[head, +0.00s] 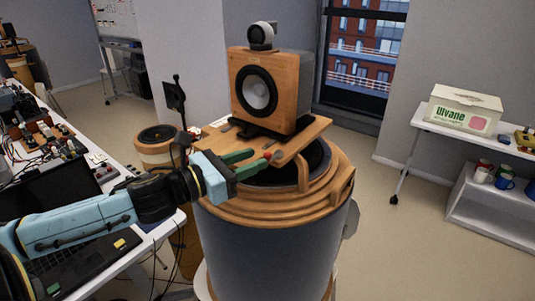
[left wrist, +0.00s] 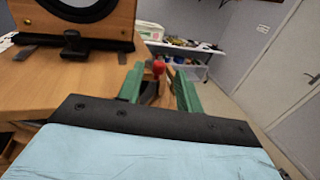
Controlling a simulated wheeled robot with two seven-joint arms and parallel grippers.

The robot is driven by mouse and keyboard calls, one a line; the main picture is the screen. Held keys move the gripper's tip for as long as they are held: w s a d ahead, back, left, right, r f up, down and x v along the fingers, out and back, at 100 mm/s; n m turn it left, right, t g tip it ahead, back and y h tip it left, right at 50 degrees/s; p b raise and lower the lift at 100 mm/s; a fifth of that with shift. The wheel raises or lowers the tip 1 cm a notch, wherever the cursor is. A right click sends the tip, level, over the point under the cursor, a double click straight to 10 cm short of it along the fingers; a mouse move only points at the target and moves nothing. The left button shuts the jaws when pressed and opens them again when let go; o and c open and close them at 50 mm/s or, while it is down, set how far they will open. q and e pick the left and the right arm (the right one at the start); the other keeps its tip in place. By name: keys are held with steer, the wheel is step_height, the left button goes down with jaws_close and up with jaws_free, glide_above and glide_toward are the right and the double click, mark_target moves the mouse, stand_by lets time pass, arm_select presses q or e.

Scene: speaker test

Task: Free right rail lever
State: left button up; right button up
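The lever's red ball knob (head: 268,156) is at the front edge of the wooden board (head: 310,130) under the speaker. My left gripper (head: 257,163), with green fingers, reaches it from the left in the head view. In the left wrist view the red knob (left wrist: 158,67) shows between the tips of the left gripper (left wrist: 160,78). The fingers are spread, with a gap around the knob; I cannot tell whether either finger touches it. The lever's lower part is mostly hidden. My right gripper is not in view.
The wooden speaker (head: 258,92) stands on the board, with a small round unit (head: 262,36) on top. The board sits over a large drum with a wooden rim (head: 320,205). A cluttered table (head: 150,232) is at left; a white table with a box (head: 458,108) is at right.

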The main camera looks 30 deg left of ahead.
mark_target(264, 155)
arm_select(q)
steer(key=shift+p+x, duration=0.35)
steer(key=shift+x, duration=2.05)
jaws_close()
